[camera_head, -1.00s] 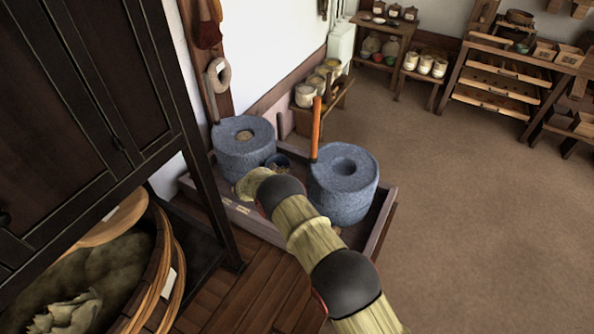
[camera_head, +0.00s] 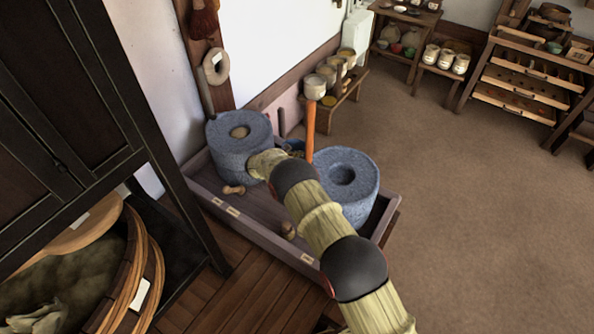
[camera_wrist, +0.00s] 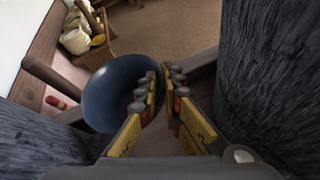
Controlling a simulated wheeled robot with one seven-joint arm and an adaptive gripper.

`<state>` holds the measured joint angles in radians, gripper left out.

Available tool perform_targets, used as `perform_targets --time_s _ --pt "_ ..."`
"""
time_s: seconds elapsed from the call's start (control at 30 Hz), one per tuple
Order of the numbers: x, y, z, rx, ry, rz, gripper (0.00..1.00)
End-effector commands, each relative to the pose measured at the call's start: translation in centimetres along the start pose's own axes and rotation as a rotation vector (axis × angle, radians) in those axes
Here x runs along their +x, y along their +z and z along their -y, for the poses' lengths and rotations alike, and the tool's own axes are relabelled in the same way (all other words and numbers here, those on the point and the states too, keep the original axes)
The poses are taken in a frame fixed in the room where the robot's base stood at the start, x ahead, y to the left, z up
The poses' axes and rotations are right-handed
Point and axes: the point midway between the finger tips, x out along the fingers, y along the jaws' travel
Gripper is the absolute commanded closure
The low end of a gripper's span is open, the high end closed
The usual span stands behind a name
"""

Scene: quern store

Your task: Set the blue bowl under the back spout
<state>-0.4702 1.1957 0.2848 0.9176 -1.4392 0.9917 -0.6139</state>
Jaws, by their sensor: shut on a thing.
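The blue bowl (camera_head: 294,145) shows in the head view between the two stone querns, partly hidden by my arm. In the wrist view the bowl (camera_wrist: 112,92) is large and close, and its rim is between the fingers of my gripper (camera_wrist: 164,82). My gripper is shut on that rim; in the head view my arm hides it. The left quern (camera_head: 228,150) and the right quern (camera_head: 358,170) stand in a wooden tray (camera_head: 255,228). Small light wooden pieces show at the left quern's foot (camera_head: 234,190) and near the right quern (camera_head: 288,230); I cannot tell whether they are spouts.
An orange handle (camera_head: 311,130) stands up at the right quern, close to the bowl. A low bench with jars (camera_head: 328,82) is behind, along the wall. A dark cabinet (camera_head: 75,110) is at the left. The floor on the right (camera_head: 460,210) is clear.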

Motion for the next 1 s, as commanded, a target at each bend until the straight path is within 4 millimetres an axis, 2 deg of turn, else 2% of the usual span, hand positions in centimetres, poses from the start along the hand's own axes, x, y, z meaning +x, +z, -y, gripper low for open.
perform_targets --time_s 0.17,0.33,0.57,0.73,1.0 --pt "0.8 -1.8 0.6 0.002 -0.012 -0.005 1.0" --pt "2.4 -4.5 1.2 0.002 -0.011 -0.004 1.0" --pt "3.4 -6.2 1.6 0.004 -0.01 -0.004 1.0" --pt "4.5 -8.3 2.2 0.003 -0.011 -0.004 1.0" --pt "4.7 -8.5 2.2 0.004 -0.01 -0.004 1.0"
